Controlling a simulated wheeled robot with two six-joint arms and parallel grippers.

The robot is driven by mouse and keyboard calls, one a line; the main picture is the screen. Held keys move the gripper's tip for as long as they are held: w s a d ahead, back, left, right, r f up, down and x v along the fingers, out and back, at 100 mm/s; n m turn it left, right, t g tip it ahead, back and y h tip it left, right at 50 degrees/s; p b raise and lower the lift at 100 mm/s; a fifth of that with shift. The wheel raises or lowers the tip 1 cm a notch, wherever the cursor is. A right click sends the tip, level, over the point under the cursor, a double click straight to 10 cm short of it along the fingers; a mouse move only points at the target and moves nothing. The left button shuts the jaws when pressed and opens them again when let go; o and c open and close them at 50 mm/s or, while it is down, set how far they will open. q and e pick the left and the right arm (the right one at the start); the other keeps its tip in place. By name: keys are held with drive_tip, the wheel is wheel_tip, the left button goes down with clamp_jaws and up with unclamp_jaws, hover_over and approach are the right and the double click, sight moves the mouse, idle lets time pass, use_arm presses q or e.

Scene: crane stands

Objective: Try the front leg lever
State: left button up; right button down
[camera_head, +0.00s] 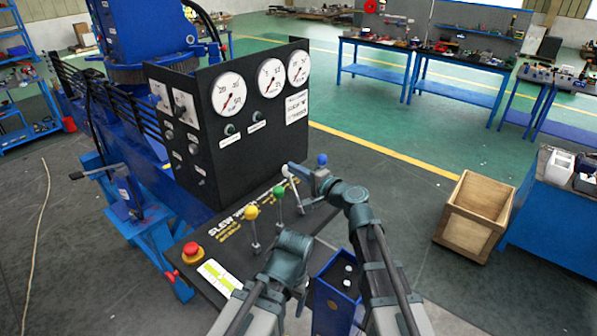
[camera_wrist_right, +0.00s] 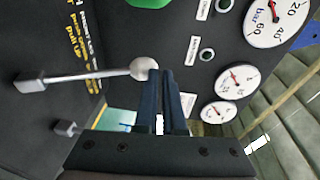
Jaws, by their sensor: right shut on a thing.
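A sloping black lever panel (camera_head: 222,262) carries a row of levers with coloured ball knobs. They are a yellow knob (camera_head: 251,212), a green knob (camera_head: 278,192), a white knob (camera_head: 286,170) and a blue knob (camera_head: 322,159).
A black gauge box (camera_head: 245,140) rises behind the levers. A red stop button (camera_head: 191,250) is at the panel's left end. A wooden crate (camera_head: 475,215) stands on the floor to the right, near a blue bench (camera_head: 545,225). Open floor lies behind.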

drive_tip(key=shift+w+a+r, duration=0.1)
drive_tip(key=shift+a, duration=0.15)
idle(0.6)
drive_tip(key=s+d+r+p, duration=0.6)
drive_tip(key=s+d+p, duration=0.1)
drive_tip(key=s+d, duration=0.1)
drive_tip(key=shift+s+d+r, duration=0.4)
drive_tip(key=shift+s, duration=0.1)
